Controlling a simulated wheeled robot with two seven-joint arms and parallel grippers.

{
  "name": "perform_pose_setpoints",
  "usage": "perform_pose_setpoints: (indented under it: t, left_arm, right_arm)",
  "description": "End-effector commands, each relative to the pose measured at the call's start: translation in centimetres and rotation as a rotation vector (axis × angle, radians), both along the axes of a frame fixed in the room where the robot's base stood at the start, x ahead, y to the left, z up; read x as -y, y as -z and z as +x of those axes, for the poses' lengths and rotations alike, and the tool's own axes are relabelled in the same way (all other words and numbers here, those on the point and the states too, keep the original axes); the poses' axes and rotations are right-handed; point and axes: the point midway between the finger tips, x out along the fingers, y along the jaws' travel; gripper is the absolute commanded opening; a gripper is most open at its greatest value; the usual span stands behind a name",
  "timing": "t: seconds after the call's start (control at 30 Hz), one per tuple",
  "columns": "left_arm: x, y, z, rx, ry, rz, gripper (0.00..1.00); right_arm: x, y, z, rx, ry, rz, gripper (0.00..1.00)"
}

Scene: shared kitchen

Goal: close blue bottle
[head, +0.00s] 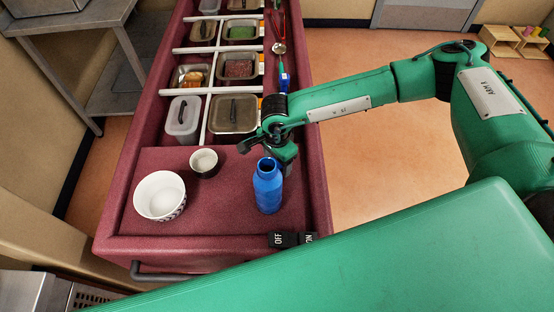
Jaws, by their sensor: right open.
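The blue bottle (268,190) stands upright on the front part of the maroon counter. Its mouth shows as a dark opening at the top, and I see no cap on it. My right gripper (268,146) is open just behind and above the bottle's neck. Parts of its fingers are hard to make out, and I cannot tell whether it touches the bottle. No separate cap can be made out in this view. My left gripper is not in view.
Several food containers, including a lidded one (234,114), sit in the sunken bays behind.

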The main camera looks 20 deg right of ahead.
Motion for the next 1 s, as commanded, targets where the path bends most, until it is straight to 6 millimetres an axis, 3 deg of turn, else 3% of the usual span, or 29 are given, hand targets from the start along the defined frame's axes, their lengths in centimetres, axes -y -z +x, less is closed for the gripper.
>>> perform_pose_setpoints:
  t: [0.37,0.6,1.0]
  left_arm:
    - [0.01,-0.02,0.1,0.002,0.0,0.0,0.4]
    - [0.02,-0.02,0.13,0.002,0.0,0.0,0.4]
    - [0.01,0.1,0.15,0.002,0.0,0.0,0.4]
  right_arm:
    - [-0.02,0.22,0.01,0.001,0.0,0.0,0.64]
    - [-0.01,0.2,0.02,0.001,0.0,0.0,0.19]
    - [-0.01,-0.1,0.05,0.002,0.0,0.001,0.19]
